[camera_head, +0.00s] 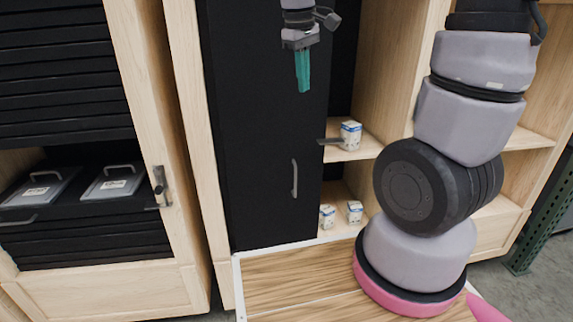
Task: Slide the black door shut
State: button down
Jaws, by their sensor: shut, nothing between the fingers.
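The black door (255,150) is a tall flat panel with a grey vertical handle (294,178) low near its right edge. It covers the left part of a light wood cabinet (385,75). To its right the cabinet is open and its shelves show. My gripper (303,76), with teal fingers, is shut and empty. It hangs fingers down in front of the upper right part of the door, well above the handle. I cannot tell whether it touches the door.
Small white-and-blue boxes stand on the open shelves, one on the middle shelf (351,135) and two lower down (327,216). My arm fills the right side. A wood cabinet (150,95) with black slats and lidded totes (112,182) stands at left.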

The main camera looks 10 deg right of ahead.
jog(key=w+a+f+n+g+h, duration=0.1)
jog(key=w+a+f+n+h, duration=0.45)
jog(key=f, duration=0.55)
jog(key=n, duration=0.8)
send_near(274, 163)
jog(key=s+d+f, duration=0.5)
jog(key=d, duration=0.1)
jog(key=d+f, duration=0.1)
jog(key=d, duration=0.1)
jog(key=shift+w+d+h, duration=0.2)
jog(key=shift+d+h, duration=0.1)
jog(key=shift+h, duration=0.05)
jog(key=shift+d, duration=0.2)
jog(key=shift+d, duration=0.1)
jog(key=s+d, duration=0.1)
jog(key=d, duration=2.8)
jog(key=shift+s+d+t, duration=0.3)
jog(key=shift+s+d, duration=0.05)
jog(key=shift+s, duration=0.05)
jog(key=shift+d, duration=0.1)
